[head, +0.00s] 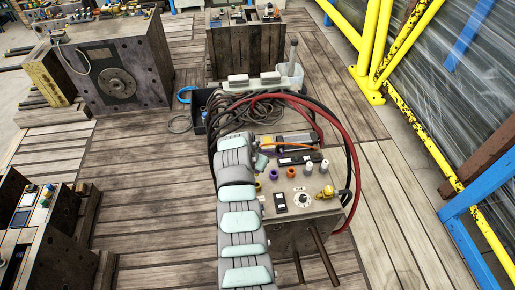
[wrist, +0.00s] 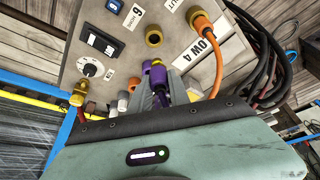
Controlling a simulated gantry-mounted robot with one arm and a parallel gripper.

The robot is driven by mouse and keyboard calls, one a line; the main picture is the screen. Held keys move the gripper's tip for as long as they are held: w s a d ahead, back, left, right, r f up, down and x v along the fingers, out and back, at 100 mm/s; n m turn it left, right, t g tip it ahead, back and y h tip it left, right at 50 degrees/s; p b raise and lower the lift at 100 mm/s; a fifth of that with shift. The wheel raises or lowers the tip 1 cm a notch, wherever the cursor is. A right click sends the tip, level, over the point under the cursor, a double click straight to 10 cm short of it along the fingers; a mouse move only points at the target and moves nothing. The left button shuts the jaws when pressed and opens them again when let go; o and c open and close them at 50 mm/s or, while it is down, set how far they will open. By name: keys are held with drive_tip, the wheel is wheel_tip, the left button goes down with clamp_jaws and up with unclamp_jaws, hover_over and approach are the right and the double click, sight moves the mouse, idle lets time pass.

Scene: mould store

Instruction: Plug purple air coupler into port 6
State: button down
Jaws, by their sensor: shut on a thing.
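The purple air coupler (wrist: 159,79) shows at my gripper's grey fingers (wrist: 176,85) in the wrist view. My gripper is shut on it, and the fingers partly hide it. In the head view a purple piece (head: 273,174) stands beside my gripper (head: 264,162), over the near side of the port box (head: 290,236). In the wrist view a purple-ringed port (wrist: 113,6) sits by a white label that looks like a 6 (wrist: 133,16), near the top edge. The coupler is apart from that port. Whether it touches the box top is hidden.
An orange hose plug (wrist: 205,28) stands by the label OW 4. A bare yellow port (wrist: 155,36) lies between it and the switch (wrist: 103,43). An orange coupler (head: 291,172) and white ones (head: 308,168) stand close by. Red and black hoses (head: 337,132) loop behind the box.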

drive_tip(key=shift+s+a+f, duration=0.1)
drive_tip(key=shift+s+f, duration=0.05)
drive_tip(key=shift+f, duration=0.1)
drive_tip(key=shift+f+b, duration=0.5)
drive_tip(key=shift+f, duration=0.15)
drive_tip(key=shift+f+b, duration=1.2)
drive_tip(key=shift+f, duration=0.95)
drive_tip(key=shift+f+b, duration=0.95)
drive_tip(key=shift+f, duration=0.3)
idle(0.5)
drive_tip(key=c, duration=1.1)
unclamp_jaws()
drive_tip(key=shift+c, duration=0.2)
drive_tip(key=shift+o, duration=0.4)
drive_tip(key=o, duration=0.3)
drive_tip(key=shift+r, duration=0.1)
